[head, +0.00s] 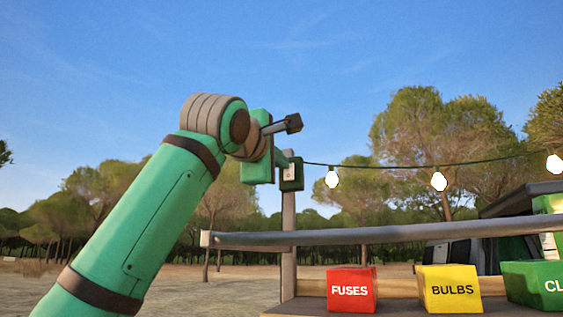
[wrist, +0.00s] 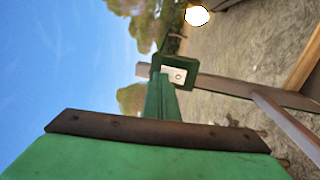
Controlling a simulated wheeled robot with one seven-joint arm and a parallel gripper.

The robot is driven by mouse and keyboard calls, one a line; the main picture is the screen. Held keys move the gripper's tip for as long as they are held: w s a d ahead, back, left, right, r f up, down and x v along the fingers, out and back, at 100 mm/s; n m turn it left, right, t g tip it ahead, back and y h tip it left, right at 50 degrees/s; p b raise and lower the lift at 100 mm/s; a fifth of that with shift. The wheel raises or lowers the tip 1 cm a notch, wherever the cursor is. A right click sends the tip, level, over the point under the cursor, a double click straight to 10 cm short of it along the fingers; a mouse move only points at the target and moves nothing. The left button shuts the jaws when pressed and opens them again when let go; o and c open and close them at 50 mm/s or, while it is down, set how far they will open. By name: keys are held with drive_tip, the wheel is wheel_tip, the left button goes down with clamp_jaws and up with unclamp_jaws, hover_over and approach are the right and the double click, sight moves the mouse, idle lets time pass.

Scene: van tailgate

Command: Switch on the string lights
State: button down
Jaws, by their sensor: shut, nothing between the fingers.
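The string lights hang on a dark wire, with bulbs (head: 438,181) that look bright white and glowing; one bulb (wrist: 197,15) also shows in the wrist view. A green switch box with a pale plate (head: 291,173) is mounted on a grey post. In the wrist view the plate (wrist: 178,76) has a small round feature; its switch position is too small to tell. My gripper (head: 284,158) is shut and empty, its tip at the box. In the wrist view its green fingers (wrist: 160,92) end beside the plate's left edge; I cannot tell whether they touch it.
A grey rail (head: 390,235) runs across below the box. Red FUSES (head: 350,290), yellow BULBS (head: 450,289) and green (head: 535,286) bins stand on a shelf at lower right. The post (head: 288,235) stands below the box. Open air lies above the wire.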

drive_tip(key=v, duration=1.1)
drive_tip(key=shift+w, duration=0.1)
idle(0.4)
